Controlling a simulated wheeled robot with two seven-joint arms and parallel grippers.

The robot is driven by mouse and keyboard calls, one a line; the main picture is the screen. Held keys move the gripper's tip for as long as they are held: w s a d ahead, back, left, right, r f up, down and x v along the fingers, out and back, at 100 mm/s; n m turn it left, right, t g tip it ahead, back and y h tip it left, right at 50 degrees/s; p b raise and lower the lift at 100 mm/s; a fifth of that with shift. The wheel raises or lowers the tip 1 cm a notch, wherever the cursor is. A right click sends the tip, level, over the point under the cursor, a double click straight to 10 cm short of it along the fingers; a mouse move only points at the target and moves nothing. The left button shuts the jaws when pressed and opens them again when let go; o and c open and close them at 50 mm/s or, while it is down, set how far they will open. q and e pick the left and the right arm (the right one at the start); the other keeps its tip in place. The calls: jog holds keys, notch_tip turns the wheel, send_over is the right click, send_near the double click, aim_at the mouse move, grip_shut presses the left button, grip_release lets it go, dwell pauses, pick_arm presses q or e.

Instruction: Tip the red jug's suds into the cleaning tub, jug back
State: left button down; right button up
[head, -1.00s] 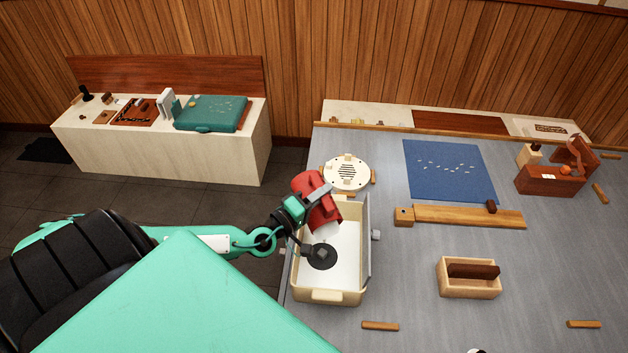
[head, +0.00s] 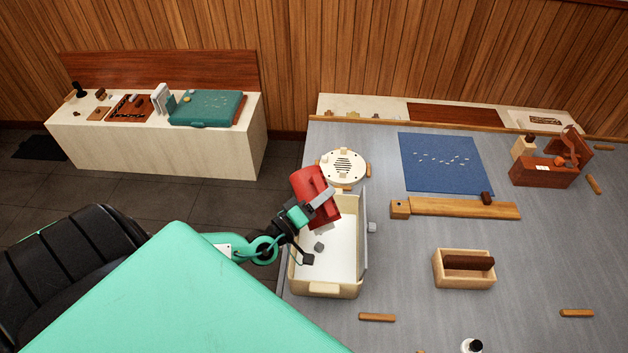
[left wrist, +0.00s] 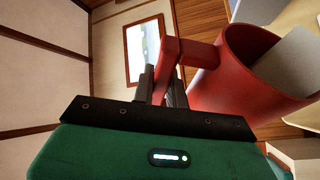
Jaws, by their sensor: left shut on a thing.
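The red jug (head: 310,183) is in my left gripper (head: 322,198), above the far part of the cleaning tub. The tub (head: 328,290) is a cream, open box with a white floor. A small grey block (head: 319,246) shows against that floor. In the left wrist view the fingers (left wrist: 163,88) are closed on the handle of the jug (left wrist: 250,85), whose body leans to the right. A pale grey surface shows at its mouth; I cannot tell whether it is suds. My right gripper is out of view.
A round cream slotted disc (head: 343,166) lies just beyond the tub. A wooden bar (head: 455,208), blue mat (head: 445,177) and wooden box (head: 464,282) lie to the right. A white thing with a dark top (head: 472,346) stands at the near edge.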

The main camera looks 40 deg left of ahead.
aim_at(302, 183)
pick_arm(q)
jog(key=shift+s+d+f+m+t+h, duration=0.2)
jog(key=shift+s+d+m, duration=0.15)
jog(key=shift+d+m, duration=0.25)
jog(key=shift+s+d+f+m+t+h, duration=0.1)
jog(key=shift+s+d+m+h, duration=0.15)
jog(key=shift+d+m, duration=0.3)
dwell(1.4)
jog(key=a+n, duration=0.1)
jog(key=w+a+n+y, duration=0.1)
jog(key=w+a+n, duration=0.1)
jog(key=a+n, duration=0.1)
jog(key=shift+r+p, duration=0.35)
jog(key=shift+p, duration=0.05)
jog(key=shift+g, duration=0.4)
jog(key=w+a+n, duration=0.1)
jog(key=a, duration=0.1)
jog(key=w+a+f+n+g+b, duration=0.1)
jog(key=n, duration=0.1)
jog(key=w+a+f+n+y, duration=0.1)
jog(key=a+n, duration=0.1)
jog(key=shift+w+a+b, duration=0.1)
jog(key=shift+a+b, duration=0.2)
jog(key=shift+b, duration=0.1)
